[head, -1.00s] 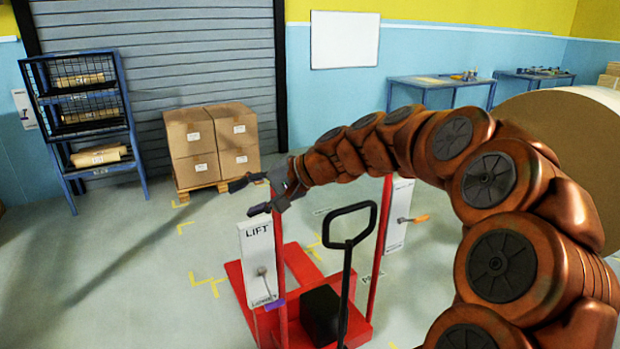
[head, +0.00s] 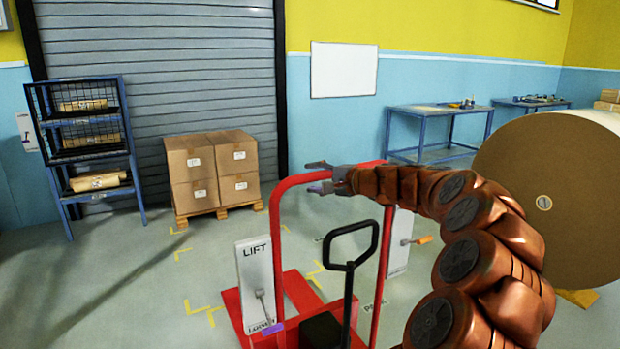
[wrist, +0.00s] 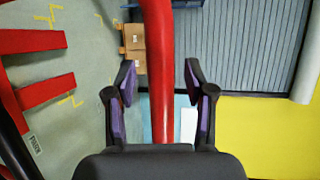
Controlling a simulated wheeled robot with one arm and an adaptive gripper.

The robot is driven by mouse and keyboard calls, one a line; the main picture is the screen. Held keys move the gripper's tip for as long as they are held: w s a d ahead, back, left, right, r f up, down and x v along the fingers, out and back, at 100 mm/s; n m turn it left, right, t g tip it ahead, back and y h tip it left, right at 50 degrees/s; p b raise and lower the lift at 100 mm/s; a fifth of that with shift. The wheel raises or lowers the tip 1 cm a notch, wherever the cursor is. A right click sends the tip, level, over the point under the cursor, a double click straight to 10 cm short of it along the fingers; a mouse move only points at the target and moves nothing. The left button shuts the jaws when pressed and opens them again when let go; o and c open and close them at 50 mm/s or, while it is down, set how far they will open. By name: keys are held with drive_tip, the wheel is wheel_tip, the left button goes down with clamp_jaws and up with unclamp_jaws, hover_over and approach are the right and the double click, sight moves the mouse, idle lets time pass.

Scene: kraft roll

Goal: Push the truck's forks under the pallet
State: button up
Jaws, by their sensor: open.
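The red truck (head: 232,305) stands in front of me with a tall red hoop handle (head: 300,178), a LIFT panel (head: 254,275) and a black loop handle (head: 350,240). Its forks (wrist: 38,92) show as red bars in the wrist view. The wooden pallet (head: 222,212) carries stacked brown boxes (head: 212,165) near the shutter, with bare floor between it and the truck. My gripper (head: 314,177) is open at the top of the hoop. In the wrist view the red tube (wrist: 159,60) runs between its open fingers (wrist: 160,92); I cannot tell whether they touch it.
A blue rack (head: 88,145) stands left of the boxes. A big kraft roll (head: 545,185) stands at the right. Blue tables (head: 440,115) line the back wall. Yellow corner marks (head: 200,312) lie on the clear floor left of the truck.

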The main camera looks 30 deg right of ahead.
drive_tip(key=shift+x, duration=0.85)
clamp_jaws()
